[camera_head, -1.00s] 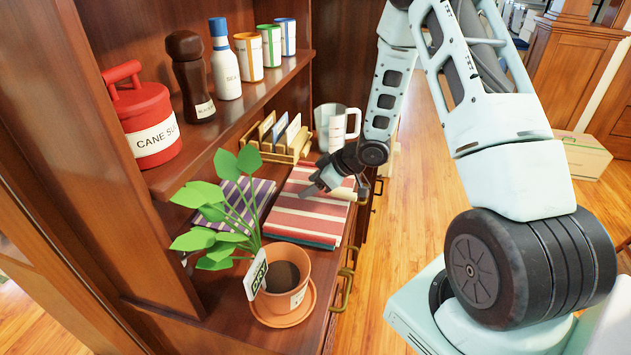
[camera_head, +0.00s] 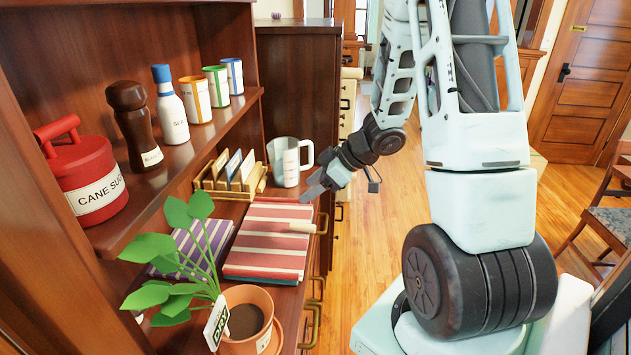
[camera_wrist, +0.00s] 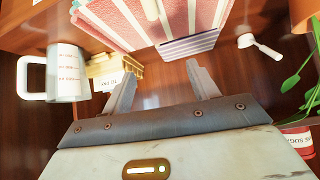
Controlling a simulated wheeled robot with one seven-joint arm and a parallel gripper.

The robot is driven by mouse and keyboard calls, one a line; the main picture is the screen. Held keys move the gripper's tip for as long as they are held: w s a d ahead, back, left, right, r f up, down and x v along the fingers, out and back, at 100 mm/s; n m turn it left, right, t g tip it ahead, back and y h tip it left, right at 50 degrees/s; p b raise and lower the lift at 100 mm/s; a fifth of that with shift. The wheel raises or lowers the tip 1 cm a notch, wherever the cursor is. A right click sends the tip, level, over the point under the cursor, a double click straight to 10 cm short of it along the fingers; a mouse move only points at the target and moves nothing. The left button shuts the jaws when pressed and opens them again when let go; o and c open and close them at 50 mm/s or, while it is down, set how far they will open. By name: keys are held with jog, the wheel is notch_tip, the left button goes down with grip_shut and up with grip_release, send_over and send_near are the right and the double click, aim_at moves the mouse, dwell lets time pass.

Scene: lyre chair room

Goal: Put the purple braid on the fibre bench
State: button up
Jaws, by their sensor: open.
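I cannot make out a purple braid or a fibre bench in either view. My gripper (camera_head: 318,185) is open and empty above the right edge of the cabinet counter, near a white measuring jug and a stack of folded striped cloths. In the wrist view, its two fingers (camera_wrist: 160,76) are spread apart with nothing between them. The red-and-cream striped cloths (camera_head: 268,240) lie on the counter. A purple-and-white striped cloth (camera_head: 190,246) lies to their left, partly hidden by plant leaves.
The measuring jug (camera_head: 288,160) stands by a wooden card rack (camera_head: 222,186). A potted plant (camera_head: 247,318) is at the front of the counter. The shelf above holds a red canister (camera_head: 85,178), bottles and cups. Wooden floor (camera_head: 365,240) is open right of the cabinet.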

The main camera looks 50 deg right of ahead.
jog(key=shift+o, duration=0.5)
jog(key=shift+s+d+r+p, duration=0.25)
jog(key=shift+r+p, duration=0.2)
jog(key=shift+p, duration=0.35)
jog(key=p, duration=0.4)
send_near(271, 217)
jog(key=x, duration=0.5)
jog(key=shift+s+f, duration=0.1)
jog(key=shift+f, duration=0.15)
jog(key=p+x, duration=0.1)
jog(key=x, duration=0.3)
jog(key=shift+a, duration=0.25)
jog(key=shift+w+a+f, duration=0.1)
jog(key=shift+w+f, duration=0.3)
jog(key=shift+w, duration=0.1)
jog(key=c, duration=1.2)
jog(key=shift+o, duration=0.2)
jog(key=shift+r, duration=0.15)
